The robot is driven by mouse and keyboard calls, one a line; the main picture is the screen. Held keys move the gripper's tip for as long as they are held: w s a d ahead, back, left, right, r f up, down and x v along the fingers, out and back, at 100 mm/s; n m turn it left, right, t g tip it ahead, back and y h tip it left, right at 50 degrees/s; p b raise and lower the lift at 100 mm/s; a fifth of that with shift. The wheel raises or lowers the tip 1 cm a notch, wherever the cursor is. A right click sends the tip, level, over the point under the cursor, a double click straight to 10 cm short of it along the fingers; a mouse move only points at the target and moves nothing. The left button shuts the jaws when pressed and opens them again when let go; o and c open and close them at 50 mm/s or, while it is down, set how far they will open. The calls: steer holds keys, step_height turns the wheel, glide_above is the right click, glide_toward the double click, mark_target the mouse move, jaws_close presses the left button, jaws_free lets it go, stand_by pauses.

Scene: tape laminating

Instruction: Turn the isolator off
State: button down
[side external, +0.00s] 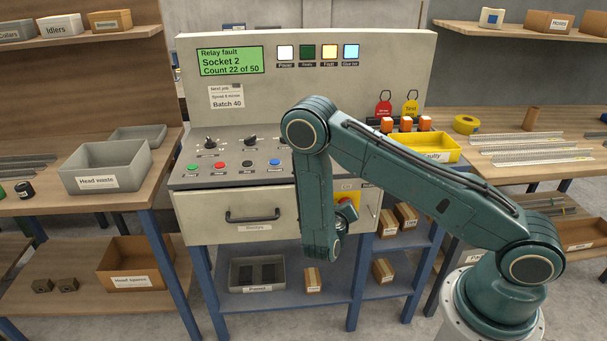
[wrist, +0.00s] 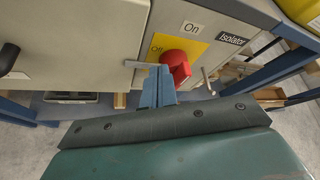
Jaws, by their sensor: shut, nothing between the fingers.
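The isolator is a red rotary knob (wrist: 177,69) on a yellow plate (wrist: 190,48), on the right part of the grey cabinet front. In the wrist view "Off" is printed to the knob's left and "On" above it. An "Isolator" label (wrist: 232,40) is at the right. I cannot tell for sure which mark the knob points to. My gripper (wrist: 158,82) is shut and empty, its fingertips just left of the knob; whether they touch it is unclear. In the side view the yellow plate (side external: 346,188) is partly hidden behind my gripper.
A drawer with a dark handle (side external: 253,216) is left of the isolator. A small metal lever (wrist: 207,80) sticks out right of the knob. A yellow bin (side external: 424,146) stands above to the right. Below is a blue shelf with small boxes (side external: 313,280).

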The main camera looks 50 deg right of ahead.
steer(key=shift+w+a+r, duration=0.2)
steer(key=shift+a+r, duration=0.05)
stand_by(0.7)
steer(key=shift+s+a, duration=0.1)
steer(key=shift+s+a, duration=2)
steer(key=shift+s, duration=0.1)
steer(key=s, duration=0.1)
steer(key=s+d+r, duration=0.2)
steer(key=shift+s, duration=0.1)
steer(key=shift+d, duration=0.15)
steer(key=w+d, duration=0.4)
steer(key=w, duration=0.1)
steer(key=shift+d, duration=0.35)
steer(key=shift+f, duration=0.4)
stand_by(0.5)
